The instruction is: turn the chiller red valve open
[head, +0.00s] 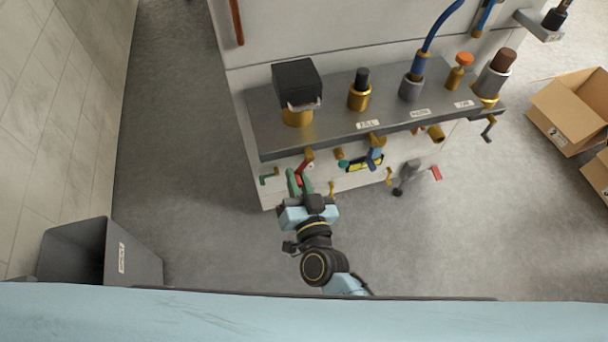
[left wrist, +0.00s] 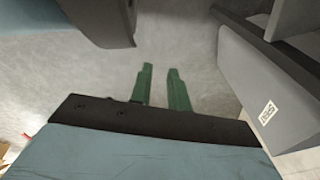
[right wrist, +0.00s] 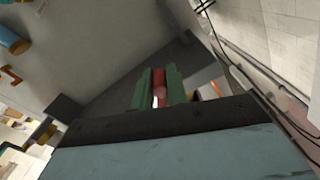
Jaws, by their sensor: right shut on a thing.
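The red valve handle (head: 305,164) is on the front of the chiller panel, below the grey shelf, towards its left end. My right gripper (head: 299,179) reaches it from below with its green fingers. In the right wrist view, the red handle (right wrist: 159,80) lies between the two green fingers, and the right gripper (right wrist: 158,72) is shut on it. The fingers hide part of the handle. My left gripper (left wrist: 160,68) shows only in the left wrist view. Its green fingers are apart with nothing between them, above bare floor.
The grey shelf (head: 340,135) overhangs the handle and carries several fittings. A grey bin (head: 135,260) stands at lower left; cardboard boxes (head: 570,110) lie at right.

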